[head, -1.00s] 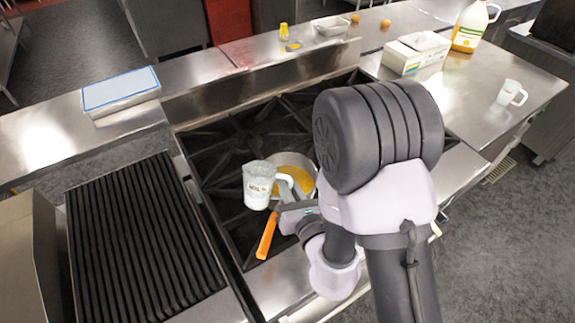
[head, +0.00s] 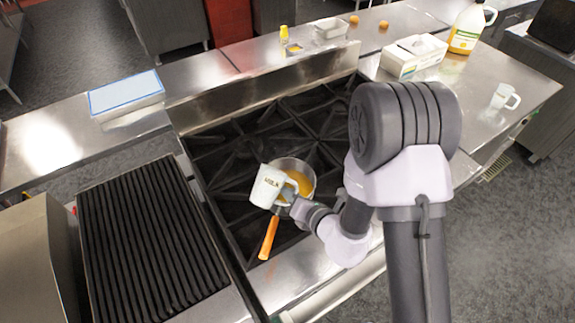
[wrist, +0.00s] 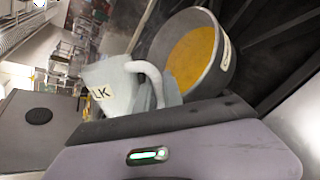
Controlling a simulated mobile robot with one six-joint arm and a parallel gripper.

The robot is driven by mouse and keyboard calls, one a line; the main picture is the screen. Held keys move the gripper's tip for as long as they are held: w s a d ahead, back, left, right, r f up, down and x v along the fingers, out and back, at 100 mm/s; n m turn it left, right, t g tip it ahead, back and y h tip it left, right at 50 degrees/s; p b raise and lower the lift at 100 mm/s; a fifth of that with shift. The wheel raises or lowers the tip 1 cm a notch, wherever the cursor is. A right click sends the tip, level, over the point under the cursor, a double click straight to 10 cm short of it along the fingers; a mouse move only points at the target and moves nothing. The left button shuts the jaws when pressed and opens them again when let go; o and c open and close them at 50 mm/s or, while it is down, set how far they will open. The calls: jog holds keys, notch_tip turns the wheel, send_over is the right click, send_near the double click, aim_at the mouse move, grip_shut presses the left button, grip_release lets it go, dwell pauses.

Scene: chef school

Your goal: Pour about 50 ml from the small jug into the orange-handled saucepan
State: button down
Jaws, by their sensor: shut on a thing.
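The small white jug (head: 268,187), lettered as milk, is held by its handle in my gripper (head: 287,194). It is tilted to the right in the head view, at the left side of the saucepan's mouth. The saucepan (head: 309,171) sits on the stove with a yellow-orange content and an orange handle (head: 269,238) pointing to the front. In the wrist view the jug (wrist: 112,92) shows in front of the saucepan (wrist: 222,70). My gripper is shut on the jug. The jug's inside and any stream are hidden.
The black stove grates (head: 225,150) surround the pan. A ribbed griddle (head: 140,245) is at the left. A second white jug (head: 503,97), a white box (head: 414,56) and a large bottle (head: 468,30) stand on the right counter. A blue-edged white box (head: 125,94) lies on the left ledge.

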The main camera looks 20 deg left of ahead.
jog(key=shift+s+a+r+m+g+p, duration=0.15)
jog(key=shift+m+g+p, duration=0.25)
jog(key=shift+p, duration=0.65)
jog(key=shift+s+d+r+m+g+p, duration=0.1)
jog(key=shift+s+r+m+g+p, duration=0.2)
jog(key=shift+p, duration=0.7)
jog(key=shift+w+a+r+m+g+y+p, duration=0.1)
jog(key=shift+r+m+g+y+p, duration=0.2)
jog(key=shift+p, duration=0.55)
jog(key=shift+w+f+m+g+y+p, duration=0.1)
jog(key=shift+g+p, duration=0.3)
jog(key=shift+p, duration=0.4)
jog(key=f+b, duration=0.1)
jog(key=b, duration=0.1)
jog(key=f+n+t+b, duration=0.1)
jog(key=b, duration=0.2)
jog(key=f+t+b, duration=0.1)
jog(key=b, duration=0.2)
jog(key=shift+w+n, duration=0.25)
jog(key=shift+n, duration=0.05)
jog(key=r+n+t+b, duration=0.1)
jog(key=b, duration=0.1)
jog(key=w+r+n+t+b, duration=0.1)
jog(key=b, duration=0.1)
jog(key=shift+d+r+t+h, duration=0.2)
jog(key=shift+r+t+h, duration=0.1)
jog(key=shift+r, duration=0.1)
jog(key=shift+s+f+b, duration=0.1)
jog(key=shift+s+b, duration=0.05)
jog(key=shift+b, duration=0.25)
